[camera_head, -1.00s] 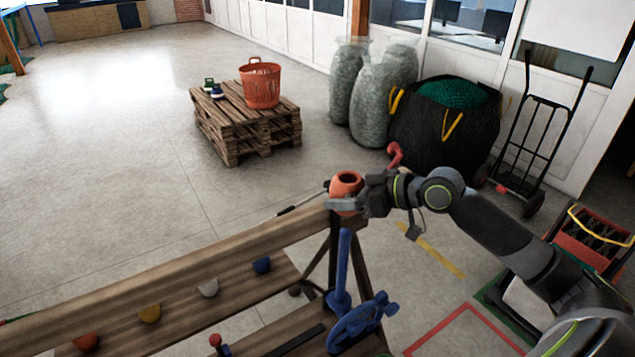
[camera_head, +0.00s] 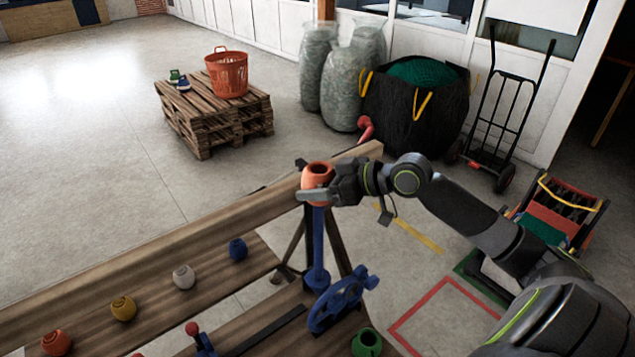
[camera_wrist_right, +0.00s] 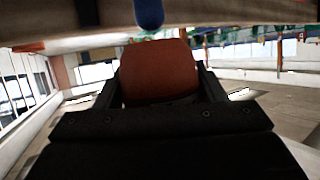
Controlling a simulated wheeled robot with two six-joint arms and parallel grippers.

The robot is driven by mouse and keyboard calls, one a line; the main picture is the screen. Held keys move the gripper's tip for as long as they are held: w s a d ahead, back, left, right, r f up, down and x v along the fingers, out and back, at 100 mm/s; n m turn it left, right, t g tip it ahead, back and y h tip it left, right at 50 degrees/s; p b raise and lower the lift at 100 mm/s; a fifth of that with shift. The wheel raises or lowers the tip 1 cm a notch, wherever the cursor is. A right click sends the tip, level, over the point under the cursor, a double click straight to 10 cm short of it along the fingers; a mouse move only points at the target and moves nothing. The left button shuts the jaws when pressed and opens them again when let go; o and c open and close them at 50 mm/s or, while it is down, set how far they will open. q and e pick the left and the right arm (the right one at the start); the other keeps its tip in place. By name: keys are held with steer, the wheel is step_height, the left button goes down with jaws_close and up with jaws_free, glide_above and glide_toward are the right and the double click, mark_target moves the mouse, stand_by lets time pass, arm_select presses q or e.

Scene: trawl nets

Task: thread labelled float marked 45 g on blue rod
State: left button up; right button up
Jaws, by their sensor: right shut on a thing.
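My right gripper (camera_head: 318,194) is shut on an orange-red float (camera_head: 317,172) with a dark hole in its top. In the right wrist view, the float (camera_wrist_right: 160,72) sits between the two fingers. No label can be read on it. The blue rod (camera_head: 318,250) stands upright on the wooden bench, and the float is above it in the head view. In the right wrist view, the rod's rounded tip (camera_wrist_right: 148,13) shows just apart from the float. My left gripper is not in view.
Orange (camera_head: 57,342), yellow (camera_head: 123,308), white (camera_head: 184,277) and blue (camera_head: 238,249) floats lie along the bench (camera_head: 150,325). A wooden beam (camera_head: 190,243) runs behind them. A blue clamp-like part (camera_head: 340,303) and a green float (camera_head: 367,342) are near the rod's base.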

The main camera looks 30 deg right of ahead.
mark_target(318, 205)
steer(key=shift+f+b, duration=0.85)
steer(key=shift+f, duration=0.55)
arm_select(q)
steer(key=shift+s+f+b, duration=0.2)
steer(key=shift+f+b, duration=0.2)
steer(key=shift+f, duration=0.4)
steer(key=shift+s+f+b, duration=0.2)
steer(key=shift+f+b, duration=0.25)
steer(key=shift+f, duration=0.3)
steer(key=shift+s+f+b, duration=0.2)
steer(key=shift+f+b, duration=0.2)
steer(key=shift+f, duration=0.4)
arm_select(e)
steer(key=shift+f, duration=1.6)
steer(key=o, duration=1.1)
steer(key=shift+o, duration=0.2)
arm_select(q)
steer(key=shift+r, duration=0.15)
arm_select(e)
steer(key=shift+r, duration=0.1)
